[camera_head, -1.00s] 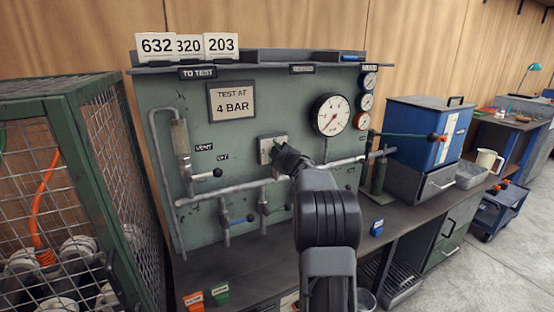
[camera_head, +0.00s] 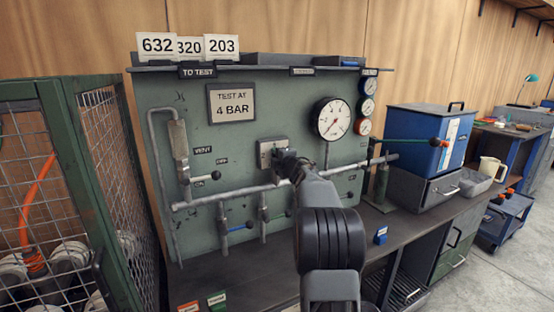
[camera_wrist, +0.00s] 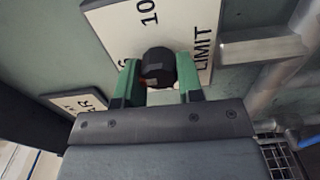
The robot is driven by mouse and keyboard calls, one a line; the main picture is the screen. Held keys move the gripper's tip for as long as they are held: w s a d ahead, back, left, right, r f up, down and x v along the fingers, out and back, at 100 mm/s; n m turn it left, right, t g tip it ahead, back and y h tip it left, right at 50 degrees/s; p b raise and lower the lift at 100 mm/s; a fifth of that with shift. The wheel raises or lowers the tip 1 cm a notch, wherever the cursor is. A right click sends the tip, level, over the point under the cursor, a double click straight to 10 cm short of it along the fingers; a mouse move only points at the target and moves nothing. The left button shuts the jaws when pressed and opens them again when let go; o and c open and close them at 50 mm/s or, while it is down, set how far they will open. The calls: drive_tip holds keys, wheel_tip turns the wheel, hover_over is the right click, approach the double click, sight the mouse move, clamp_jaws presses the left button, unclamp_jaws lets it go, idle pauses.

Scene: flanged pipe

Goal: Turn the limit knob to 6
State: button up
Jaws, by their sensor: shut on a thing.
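The limit knob (camera_wrist: 158,66) is a black faceted knob on a white plate (camera_wrist: 195,18) marked "LIMIT" and "10", with another numeral partly covered near the left finger. My gripper (camera_wrist: 160,82) is shut on the knob in the wrist view, one green finger on each side. The plate looks rotated in that view. In the head view my gripper (camera_head: 284,162) reaches the pale plate (camera_head: 265,150) on the green panel, and it hides the knob there. I cannot read the knob's setting.
The green panel (camera_head: 230,135) carries a large gauge (camera_head: 332,119) to the right of the knob and a "TEST AT 4 BAR" sign (camera_head: 231,104) above left. Grey pipes (camera_head: 235,190) run below the knob. A wire cage (camera_head: 105,140) stands at left.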

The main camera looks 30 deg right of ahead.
idle(0.4)
drive_tip(key=o, duration=0.9)
drive_tip(key=s, duration=0.4)
drive_tip(key=s+a, duration=0.1)
drive_tip(key=s, duration=0.4)
drive_tip(key=s+a, duration=0.1)
drive_tip(key=s, duration=0.3)
drive_tip(key=shift+s+b, duration=0.3)
drive_tip(key=shift+s, duration=0.05)
drive_tip(key=shift+d, duration=0.15)
